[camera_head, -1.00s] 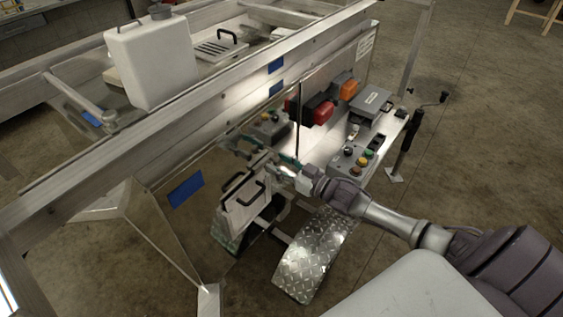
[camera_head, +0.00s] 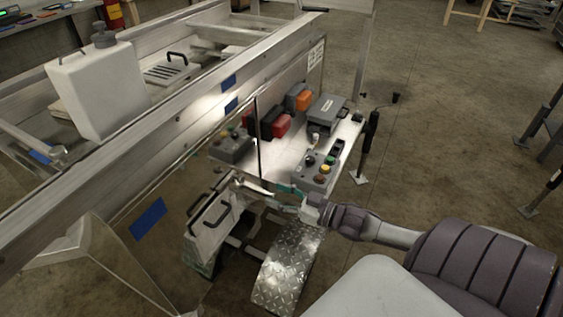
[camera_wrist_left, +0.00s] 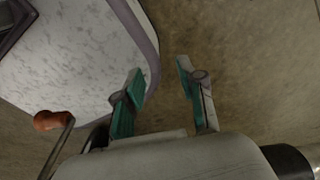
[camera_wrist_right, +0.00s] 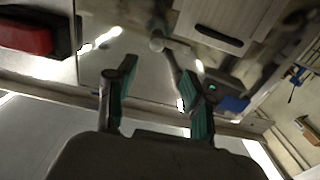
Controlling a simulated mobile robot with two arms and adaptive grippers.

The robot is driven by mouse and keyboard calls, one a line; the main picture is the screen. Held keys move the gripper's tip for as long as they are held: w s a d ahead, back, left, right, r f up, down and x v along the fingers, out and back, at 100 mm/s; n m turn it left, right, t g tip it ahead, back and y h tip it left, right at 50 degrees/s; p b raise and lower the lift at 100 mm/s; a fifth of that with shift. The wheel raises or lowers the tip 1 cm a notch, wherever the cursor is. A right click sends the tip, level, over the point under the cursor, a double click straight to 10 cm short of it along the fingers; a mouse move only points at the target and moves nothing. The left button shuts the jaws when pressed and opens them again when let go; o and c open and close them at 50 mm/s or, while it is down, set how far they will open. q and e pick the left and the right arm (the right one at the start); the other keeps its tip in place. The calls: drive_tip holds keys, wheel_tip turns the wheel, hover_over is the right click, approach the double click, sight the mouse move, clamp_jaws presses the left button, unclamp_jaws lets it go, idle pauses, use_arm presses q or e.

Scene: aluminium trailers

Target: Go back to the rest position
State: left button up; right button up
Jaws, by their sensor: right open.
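My right gripper (camera_head: 268,192) is in front of the trailer's shiny side panel (camera_head: 175,205), below and left of a grey control box with coloured buttons (camera_head: 318,170). Its fingers are apart with nothing between them, as the right wrist view shows too (camera_wrist_right: 150,75). A grey plate with black handles (camera_head: 212,215) is just left of the gripper in the head view; I cannot tell whether they touch.
A diamond-plate fender (camera_head: 287,268) lies below my right gripper. The shelf also carries a grey case (camera_head: 327,108) and red and orange lamps (camera_head: 281,125). A black-handled jack (camera_head: 370,135) stands beyond. A white canister (camera_head: 98,90) is on the trailer. Floor at right is mostly open.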

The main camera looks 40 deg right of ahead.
drive_tip(key=shift+s+d, duration=0.15)
drive_tip(key=shift+s, duration=0.25)
drive_tip(key=s+d+f+m+g+h, duration=0.15)
drive_tip(key=s+f, duration=0.25)
drive_tip(key=f, duration=0.6)
drive_tip(key=s+d+f+m+g+h, duration=0.1)
drive_tip(key=s+f+g+h, duration=0.25)
drive_tip(key=f, duration=0.65)
drive_tip(key=s+d+f+m+g+h, duration=0.15)
drive_tip(key=s+f, duration=0.35)
drive_tip(key=f, duration=0.6)
drive_tip(key=s+a+f+g, duration=0.3)
drive_tip(key=s+a+f, duration=0.2)
drive_tip(key=s, duration=0.3)
drive_tip(key=s+a+f+n+g, duration=0.1)
drive_tip(key=s+a+f+g, duration=0.2)
drive_tip(key=s+a+f, duration=0.3)
drive_tip(key=s+a+f+g, duration=0.3)
drive_tip(key=s+a+f, duration=0.2)
drive_tip(key=s, duration=0.7)
drive_tip(key=shift+a+f+n, duration=0.2)
drive_tip(key=shift+a+n, duration=0.2)
drive_tip(key=shift+a, duration=0.05)
drive_tip(key=shift+s+h, duration=0.1)
drive_tip(key=shift+h, duration=0.15)
